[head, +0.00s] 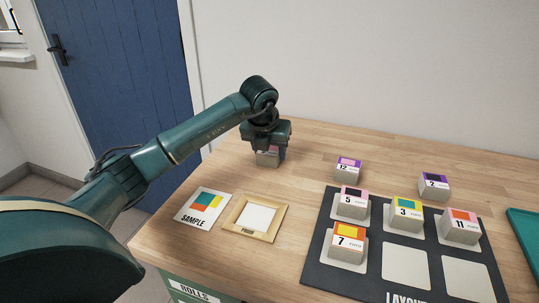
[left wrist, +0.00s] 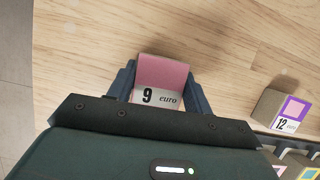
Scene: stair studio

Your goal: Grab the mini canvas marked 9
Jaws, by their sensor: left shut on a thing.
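The mini canvas marked 9 (left wrist: 160,80) shows in the left wrist view between the two fingers of my left gripper (left wrist: 161,86). It has a pink top area and a white strip reading 9 euro. In the head view the canvas (head: 267,158) sits under my left gripper (head: 268,149) at the back left of the wooden table, partly hidden by the fingers. My left gripper is shut on it. I cannot tell whether the canvas touches the table. My right gripper is in neither view.
Canvases marked 12 (head: 347,170) and 2 (head: 433,188) stand on the table. A dark layout board (head: 318,258) holds canvases 5 (head: 352,204), 3 (head: 406,214), 11 (head: 460,227) and 7 (head: 347,245); two front squares are bare. A sample card (head: 194,215) and wooden frame (head: 235,228) lie front left.

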